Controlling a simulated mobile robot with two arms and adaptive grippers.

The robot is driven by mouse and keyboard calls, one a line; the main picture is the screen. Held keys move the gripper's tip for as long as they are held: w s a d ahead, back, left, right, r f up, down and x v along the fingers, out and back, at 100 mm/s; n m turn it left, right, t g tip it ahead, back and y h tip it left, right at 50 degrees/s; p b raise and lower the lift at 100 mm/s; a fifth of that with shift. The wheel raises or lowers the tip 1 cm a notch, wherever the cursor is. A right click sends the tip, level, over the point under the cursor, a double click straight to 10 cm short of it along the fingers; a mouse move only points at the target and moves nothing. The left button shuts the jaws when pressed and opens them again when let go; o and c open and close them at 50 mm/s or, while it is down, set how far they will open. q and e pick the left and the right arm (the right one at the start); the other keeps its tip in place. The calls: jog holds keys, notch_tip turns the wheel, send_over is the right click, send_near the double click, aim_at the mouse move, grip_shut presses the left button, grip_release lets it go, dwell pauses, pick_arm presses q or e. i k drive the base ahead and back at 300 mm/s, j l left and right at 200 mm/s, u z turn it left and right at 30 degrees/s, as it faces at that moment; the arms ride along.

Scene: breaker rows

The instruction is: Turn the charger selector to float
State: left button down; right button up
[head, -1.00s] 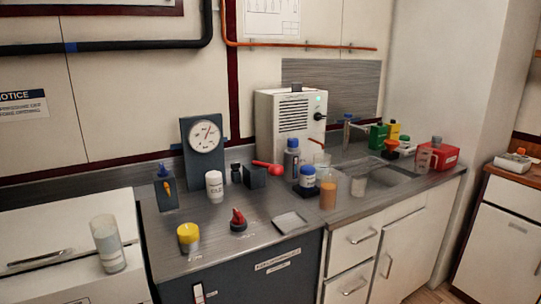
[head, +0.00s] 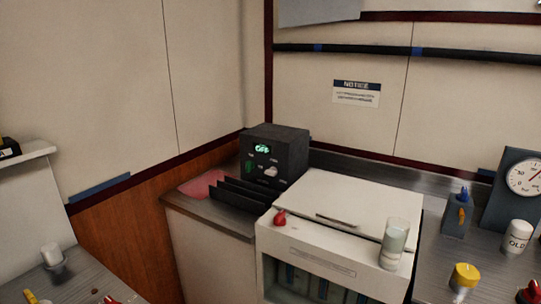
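A dark box-shaped unit (head: 290,148), which looks like the charger, stands on the corner counter against the back wall. Its front has a lit green display (head: 262,148) that appears to read OFF. Below the display are a green switch (head: 249,166) and a pale knob (head: 271,171), which may be the selector. The small labels around them are too small to read. Neither of my grippers is in view.
Black upright dividers (head: 240,195) stand in front of the unit, by a pink mat (head: 200,184). A white cabinet (head: 350,200) with a red knob (head: 280,217) and a glass jar (head: 394,243) is to the right. A dark gauge stand (head: 515,190) stands at far right.

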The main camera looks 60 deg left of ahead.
aim_at(273, 171)
jog(key=u, duration=1.8)
jog(key=i+l+u, duration=0.25)
jog(key=i+l, duration=0.4)
